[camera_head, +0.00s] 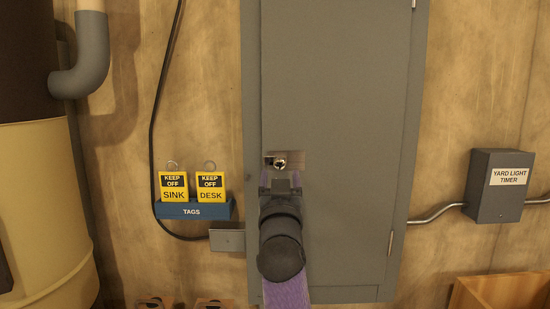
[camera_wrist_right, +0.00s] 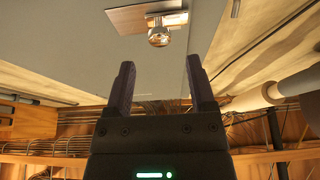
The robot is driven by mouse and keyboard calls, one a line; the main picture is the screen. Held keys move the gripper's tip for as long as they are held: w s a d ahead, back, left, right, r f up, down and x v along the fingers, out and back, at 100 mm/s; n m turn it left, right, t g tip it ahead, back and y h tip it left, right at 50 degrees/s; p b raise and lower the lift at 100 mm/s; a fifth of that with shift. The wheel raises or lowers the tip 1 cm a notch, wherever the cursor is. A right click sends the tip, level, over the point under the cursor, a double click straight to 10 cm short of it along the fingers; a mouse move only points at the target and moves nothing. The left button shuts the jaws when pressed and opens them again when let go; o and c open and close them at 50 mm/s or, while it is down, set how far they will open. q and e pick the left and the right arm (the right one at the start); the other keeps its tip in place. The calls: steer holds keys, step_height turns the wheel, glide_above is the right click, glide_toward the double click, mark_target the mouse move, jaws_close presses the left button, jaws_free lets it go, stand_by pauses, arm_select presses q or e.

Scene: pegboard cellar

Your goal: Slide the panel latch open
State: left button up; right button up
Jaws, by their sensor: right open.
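The panel latch (camera_head: 280,161) is a small shiny metal knob on a brownish plate, at the left edge of the grey panel door (camera_head: 335,100). In the right wrist view the latch knob (camera_wrist_right: 159,38) hangs from its plate beyond the fingertips. My right gripper (camera_head: 280,181) is just below the latch in the head view. In the right wrist view its two dark fingers (camera_wrist_right: 158,78) are apart with nothing between them, and the knob is in line with the gap but not between them. My left gripper is not in view.
A blue tag rack (camera_head: 192,211) with two yellow KEEP OFF tags is left of the panel. A grey timer box (camera_head: 497,187) with conduit is on the wall at right. A wooden crate (camera_head: 500,291) is at bottom right, a cream tank (camera_head: 42,215) at far left.

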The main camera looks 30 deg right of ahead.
mark_target(280, 165)
steer(key=x, duration=0.4)
steer(key=shift+w+d, duration=0.2)
steer(key=shift+w, duration=0.15)
jaws_close()
steer(key=shift+d+p, duration=0.1)
steer(key=shift+p, duration=0.2)
stand_by(0.8)
